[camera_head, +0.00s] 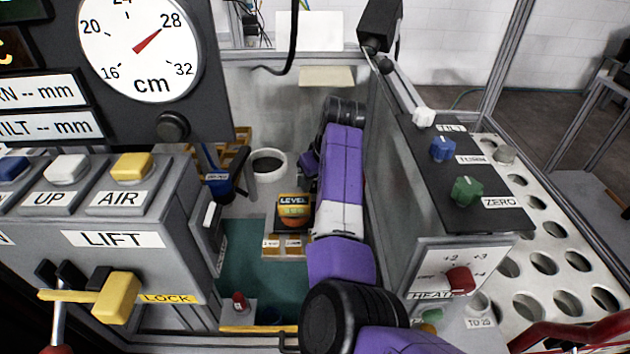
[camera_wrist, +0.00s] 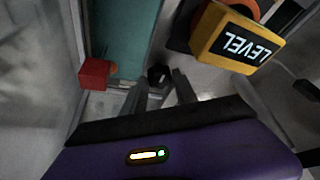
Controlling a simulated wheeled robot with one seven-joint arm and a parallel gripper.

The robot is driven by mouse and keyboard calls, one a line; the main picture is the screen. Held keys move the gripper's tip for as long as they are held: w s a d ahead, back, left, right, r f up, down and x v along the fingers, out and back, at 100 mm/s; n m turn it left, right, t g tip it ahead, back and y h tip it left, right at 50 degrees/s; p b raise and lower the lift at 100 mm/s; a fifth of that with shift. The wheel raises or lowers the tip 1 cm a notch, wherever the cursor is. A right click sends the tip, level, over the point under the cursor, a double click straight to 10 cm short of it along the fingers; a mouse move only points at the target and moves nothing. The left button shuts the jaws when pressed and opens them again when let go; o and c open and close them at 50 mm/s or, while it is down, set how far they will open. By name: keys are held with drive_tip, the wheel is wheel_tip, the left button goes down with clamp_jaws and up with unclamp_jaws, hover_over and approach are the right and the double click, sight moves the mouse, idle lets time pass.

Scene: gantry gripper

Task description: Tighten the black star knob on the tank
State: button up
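In the wrist view a small dark, faceted knob (camera_wrist: 160,75) stands on a grey surface, just beyond and between my fingertips. I take it for the black star knob; its lobes are too dark and small to make out. My gripper (camera_wrist: 160,88) has its two grey fingers apart, one on each side of the knob in the picture. I cannot tell whether either finger touches it. In the head view my purple arm reaches to the back of the bay, and the fingers and this knob are not visible.
A yellow LEVEL box (camera_wrist: 235,40) is close at right in the wrist view, also in the head view (camera_head: 295,208). A red block (camera_wrist: 95,73) is at left. The grey panel (camera_head: 390,190) flanks my arm. A white bucket (camera_head: 268,165) stands behind.

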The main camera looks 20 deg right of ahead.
drive_tip(key=shift+r+m+p, duration=0.15)
drive_tip(key=shift+m+p, duration=0.25)
drive_tip(key=shift+p, duration=0.05)
clamp_jaws()
drive_tip(key=m+h+p, duration=0.1)
drive_tip(key=m+p, duration=0.1)
drive_tip(key=m, duration=0.1)
drive_tip(key=shift+a, duration=0.15)
drive_tip(key=m+h+p, duration=0.1)
drive_tip(key=m+h, duration=0.1)
drive_tip(key=m, duration=0.2)
drive_tip(key=shift+a, duration=0.1)
drive_tip(key=m, duration=0.1)
drive_tip(key=m+g+h+b, duration=0.1)
drive_tip(key=m, duration=0.1)
drive_tip(key=m+b, duration=0.1)
drive_tip(key=m, duration=0.1)
drive_tip(key=shift+w+f+g+h, duration=0.2)
drive_tip(key=shift+f+g+h, duration=0.05)
drive_tip(key=shift+g+h, duration=0.05)
drive_tip(key=m+b, duration=0.2)
drive_tip(key=m+g+b, duration=0.1)
drive_tip(key=m+b, duration=0.1)
drive_tip(key=shift+r+m+g+h, duration=0.1)
drive_tip(key=shift+m+g+h, duration=0.2)
drive_tip(key=shift+h, duration=0.1)
drive_tip(key=shift+a+b, duration=0.1)
drive_tip(key=shift+b, duration=0.2)
drive_tip(key=o, duration=1.2)
unclamp_jaws()
